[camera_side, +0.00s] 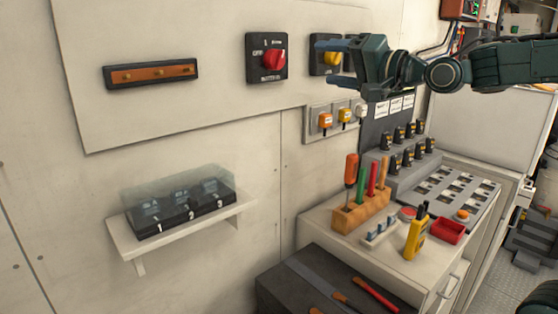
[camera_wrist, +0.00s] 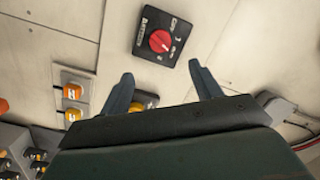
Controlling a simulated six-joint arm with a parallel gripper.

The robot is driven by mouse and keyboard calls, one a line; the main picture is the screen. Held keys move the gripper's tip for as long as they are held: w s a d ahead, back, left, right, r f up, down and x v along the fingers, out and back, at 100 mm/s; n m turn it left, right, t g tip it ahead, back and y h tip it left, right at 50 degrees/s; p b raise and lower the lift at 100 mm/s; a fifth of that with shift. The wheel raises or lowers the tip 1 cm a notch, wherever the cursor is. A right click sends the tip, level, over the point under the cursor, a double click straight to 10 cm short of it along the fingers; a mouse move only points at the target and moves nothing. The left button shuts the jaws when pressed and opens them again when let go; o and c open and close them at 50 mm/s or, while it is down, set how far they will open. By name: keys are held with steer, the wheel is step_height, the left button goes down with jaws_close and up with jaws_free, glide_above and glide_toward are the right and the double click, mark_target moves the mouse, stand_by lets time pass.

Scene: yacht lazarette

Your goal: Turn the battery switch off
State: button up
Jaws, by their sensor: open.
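The battery switch is a black square plate (camera_side: 252,70) with a red knob (camera_side: 274,60), mounted on the pale wall panel. OFF is printed left of the knob, with other marks above; I cannot tell surely which mark the knob points to. In the wrist view the red knob (camera_wrist: 160,41) shows ahead of the fingertips, turned in the picture. My gripper (camera_side: 327,62) is open and empty, to the right of the battery switch in the side view and apart from it. Its two fingers also show in the wrist view (camera_wrist: 160,70).
A second switch with a yellow knob (camera_side: 330,57) sits right of the battery switch, partly hidden by my gripper. Below are small orange, yellow and white switches (camera_side: 344,116). A brass strip (camera_side: 150,74) is at left. A shelf (camera_side: 128,245) holds covered black boxes. A tool-laden cabinet stands lower right.

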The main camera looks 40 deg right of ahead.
mark_target(282, 60)
steer(key=shift+w+a, duration=0.3)
steer(key=shift+w, duration=1.8)
steer(key=shift+w+a, duration=0.25)
steer(key=shift+w, duration=1.85)
steer(key=shift+w+a, duration=0.3)
steer(key=shift+w, duration=1.8)
steer(key=c, duration=1)
